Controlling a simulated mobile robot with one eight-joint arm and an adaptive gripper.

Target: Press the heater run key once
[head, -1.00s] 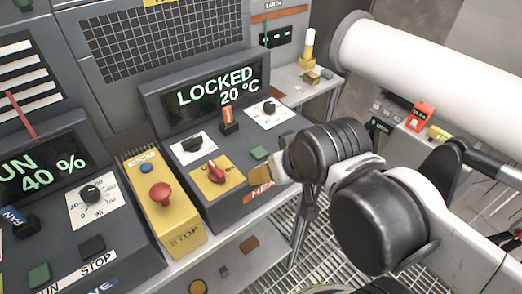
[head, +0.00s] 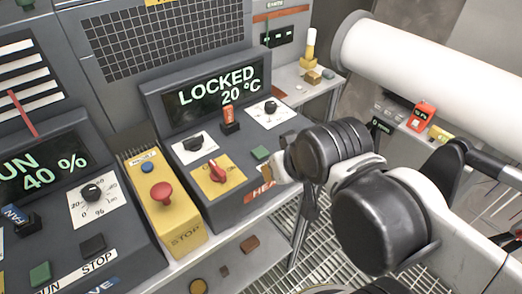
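The heater panel is the dark sloped console (head: 226,177) with the red label starting "HEA" (head: 262,193), partly hidden by my arm. Its display (head: 215,90) reads "LOCKED 20 °C". A green key (head: 261,153) sits on its right side, unmarked as far as I can see. The panel also has a red rotary switch (head: 217,171) on a yellow plate, a black knob (head: 193,143), an upright red-tagged part (head: 229,118) and a white dial (head: 269,108).
A yellow stop box with a red mushroom button (head: 161,195) and blue reset button (head: 147,168) stands left of the heater panel. Further left is the fan console (head: 98,243), reading "RUN 40 %". A thick white pipe (head: 430,70) runs at the right. Grating lies below.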

